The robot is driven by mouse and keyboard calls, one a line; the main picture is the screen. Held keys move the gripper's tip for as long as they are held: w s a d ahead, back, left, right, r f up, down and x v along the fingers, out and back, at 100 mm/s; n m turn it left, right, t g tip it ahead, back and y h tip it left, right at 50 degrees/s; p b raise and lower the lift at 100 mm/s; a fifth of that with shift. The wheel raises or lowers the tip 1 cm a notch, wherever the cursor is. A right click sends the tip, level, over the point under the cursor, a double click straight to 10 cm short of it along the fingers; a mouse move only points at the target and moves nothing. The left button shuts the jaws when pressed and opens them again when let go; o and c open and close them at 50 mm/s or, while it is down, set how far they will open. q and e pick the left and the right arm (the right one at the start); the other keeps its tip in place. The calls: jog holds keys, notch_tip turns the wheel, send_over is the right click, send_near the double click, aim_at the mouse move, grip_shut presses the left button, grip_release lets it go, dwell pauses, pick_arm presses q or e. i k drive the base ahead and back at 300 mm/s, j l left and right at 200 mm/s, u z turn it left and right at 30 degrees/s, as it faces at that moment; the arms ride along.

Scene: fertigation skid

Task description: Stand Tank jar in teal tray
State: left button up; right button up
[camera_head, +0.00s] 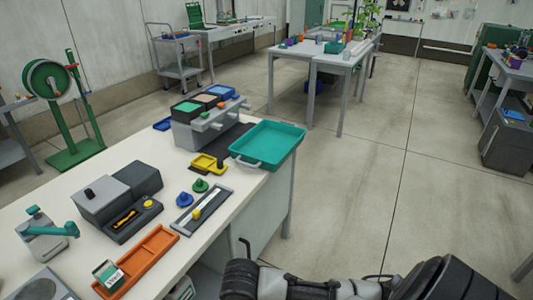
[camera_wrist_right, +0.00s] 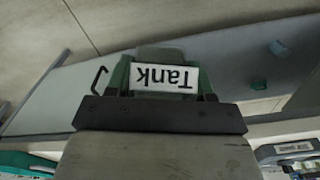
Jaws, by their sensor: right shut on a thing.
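The Tank jar (camera_wrist_right: 163,54) shows in the right wrist view, its white "Tank" label (camera_wrist_right: 165,78) upside down in the picture. My right gripper (camera_wrist_right: 160,98) is shut on it and holds it in front of a grey surface and floor. The teal tray (camera_head: 268,142) lies empty at the far right corner of the bench in the head view. A teal edge (camera_wrist_right: 24,162) shows at the lower left of the wrist view. The held jar cannot be made out in the head view. My left gripper is in neither view.
An orange tray (camera_head: 160,240) at the bench's front holds another labelled green jar (camera_head: 108,272). A grey block with coloured bins (camera_head: 205,125) and a yellow tray (camera_head: 208,164) stand left of the teal tray. Blue and green knobs (camera_head: 184,199) and a slotted plate (camera_head: 202,210) lie nearer.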

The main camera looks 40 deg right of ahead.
aim_at(275, 141)
jog(key=l+u, duration=0.35)
jog(key=l, duration=2.3)
jog(key=i, duration=0.05)
